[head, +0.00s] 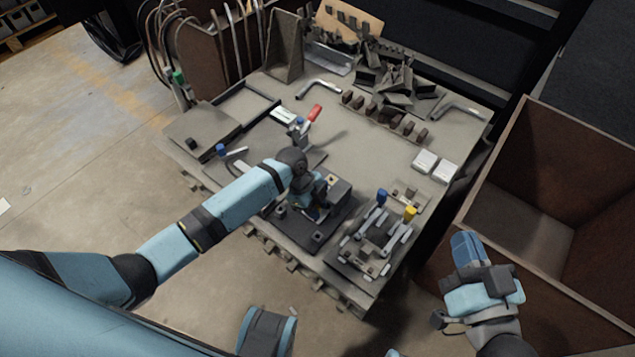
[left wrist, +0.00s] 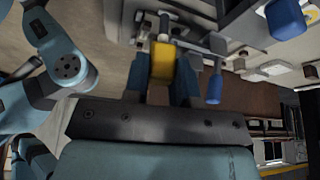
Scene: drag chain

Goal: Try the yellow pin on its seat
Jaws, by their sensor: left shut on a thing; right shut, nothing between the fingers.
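My left gripper (head: 314,213) is over the dark block fixture (head: 340,200) at the table's near side. In the left wrist view its fingers (left wrist: 162,85) are shut on a yellow pin (left wrist: 162,62), whose yellow grip shows between them. Another yellow-topped piece (head: 410,212) and a blue-topped piece (head: 382,196) stand upright on the clamp fixture (head: 352,262) to the right. My right gripper (head: 467,248) is shut and empty, off the table's right side.
A large brown open bin (head: 575,268) stands right of the table. Two white boxes (head: 435,166), a red-handled tool (head: 314,113) and a row of brown blocks (head: 385,116) lie on the table (head: 345,150). Blue pieces (left wrist: 287,18) are close to the left gripper in the wrist view.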

